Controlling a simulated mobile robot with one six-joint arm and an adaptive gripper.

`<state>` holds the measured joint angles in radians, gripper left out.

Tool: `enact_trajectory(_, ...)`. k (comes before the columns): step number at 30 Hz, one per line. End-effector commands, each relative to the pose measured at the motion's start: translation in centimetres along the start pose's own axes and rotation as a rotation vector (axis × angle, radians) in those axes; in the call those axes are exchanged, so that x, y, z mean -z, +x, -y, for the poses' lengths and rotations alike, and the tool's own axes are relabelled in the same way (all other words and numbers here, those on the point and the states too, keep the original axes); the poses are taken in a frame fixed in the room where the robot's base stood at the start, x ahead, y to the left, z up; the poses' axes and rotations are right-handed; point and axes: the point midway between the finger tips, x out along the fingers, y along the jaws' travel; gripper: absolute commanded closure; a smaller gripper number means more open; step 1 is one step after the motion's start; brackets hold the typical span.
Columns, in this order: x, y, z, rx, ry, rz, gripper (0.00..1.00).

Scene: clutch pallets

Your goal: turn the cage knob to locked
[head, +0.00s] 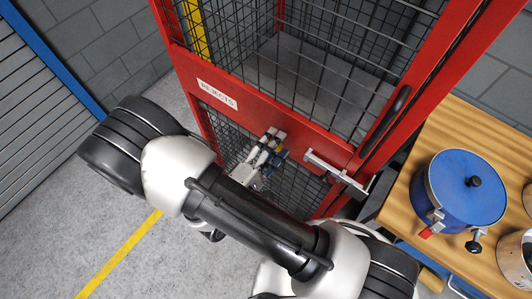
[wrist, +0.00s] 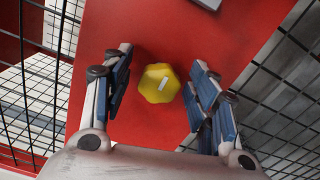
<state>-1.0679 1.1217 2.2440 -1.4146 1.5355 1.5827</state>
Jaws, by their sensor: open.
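The cage (head: 330,148) is a red frame with black mesh and a "REJECTS" label. Its knob (wrist: 159,83) is yellow and lobed, with a short white mark on its face, and sits on a red panel (wrist: 145,28). In the wrist view my gripper (wrist: 160,72) is open, with one blue-padded finger on each side of the knob and gaps between. In the head view my gripper (head: 268,150) is in front of the red door panel, and the knob is hidden there. I cannot tell which position the mark shows.
A silver latch bar (head: 335,172) sticks out right of my gripper. A black handle (head: 389,120) is on the door edge. A wooden table (head: 415,190) at the right holds a blue pot (head: 465,195).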

Motion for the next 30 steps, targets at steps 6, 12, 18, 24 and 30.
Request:
enact_trajectory(6,0.2,-3.8,-0.1,-0.002,0.002,-0.009,0.46)
enact_trajectory(12,0.1,-8.1,0.0,-0.001,0.003,-0.007,0.46)
enact_trajectory(18,0.1,-10.8,0.0,-0.001,0.002,-0.004,0.46)
enact_trajectory(24,0.0,-11.6,0.0,0.0,0.001,-0.001,0.46)
enact_trajectory(30,0.0,-11.6,0.0,0.0,0.001,0.0,0.46)
